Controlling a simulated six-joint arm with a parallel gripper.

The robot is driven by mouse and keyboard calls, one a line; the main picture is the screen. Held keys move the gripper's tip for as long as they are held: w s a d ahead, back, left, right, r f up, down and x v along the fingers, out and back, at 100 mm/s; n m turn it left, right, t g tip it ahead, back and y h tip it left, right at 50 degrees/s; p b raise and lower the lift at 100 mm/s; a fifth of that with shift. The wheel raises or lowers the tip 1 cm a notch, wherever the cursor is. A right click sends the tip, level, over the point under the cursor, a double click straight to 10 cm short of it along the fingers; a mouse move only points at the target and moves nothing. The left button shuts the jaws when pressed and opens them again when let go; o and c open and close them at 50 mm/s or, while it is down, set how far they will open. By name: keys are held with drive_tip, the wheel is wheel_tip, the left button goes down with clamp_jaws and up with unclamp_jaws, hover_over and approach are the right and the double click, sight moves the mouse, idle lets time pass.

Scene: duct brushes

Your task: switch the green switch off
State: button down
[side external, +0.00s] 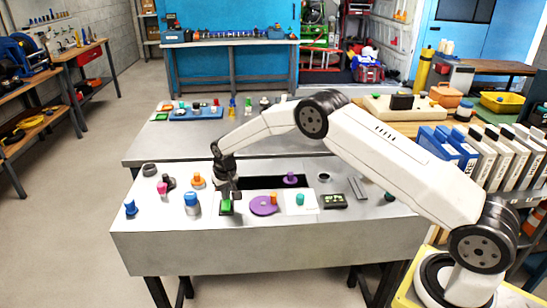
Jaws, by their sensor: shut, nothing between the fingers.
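The green switch (226,206) sits on the front part of the grey bench top, left of the middle, and looks like a small bright green block in a dark housing. My gripper (228,193) points down just above and behind it, its fingers shut and empty. At this size I cannot tell whether the fingertips touch the switch, or which way the switch is set. The gripper hides the area behind the switch.
A blue-and-white knob (192,204) stands close left of the switch, a purple disc (262,206) close right. A dark display (334,201) and a teal knob (300,199) are further right. A dark opening (262,182) lies behind. The bench's front edge is near.

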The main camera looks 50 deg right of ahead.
drive_tip(key=shift+f, duration=0.2)
drive_tip(key=shift+r, duration=3.5)
drive_tip(key=shift+s+r, duration=0.3)
drive_tip(key=shift+s, duration=0.05)
drive_tip(key=s+a+r+n, duration=0.1)
drive_tip(key=s+r, duration=0.2)
drive_tip(key=s, duration=1.3)
drive_tip(key=s+r+n, duration=0.2)
drive_tip(key=s+r, duration=0.1)
drive_tip(key=s, duration=1.4)
drive_tip(key=shift+a+t, duration=0.35)
drive_tip(key=shift+t, duration=0.05)
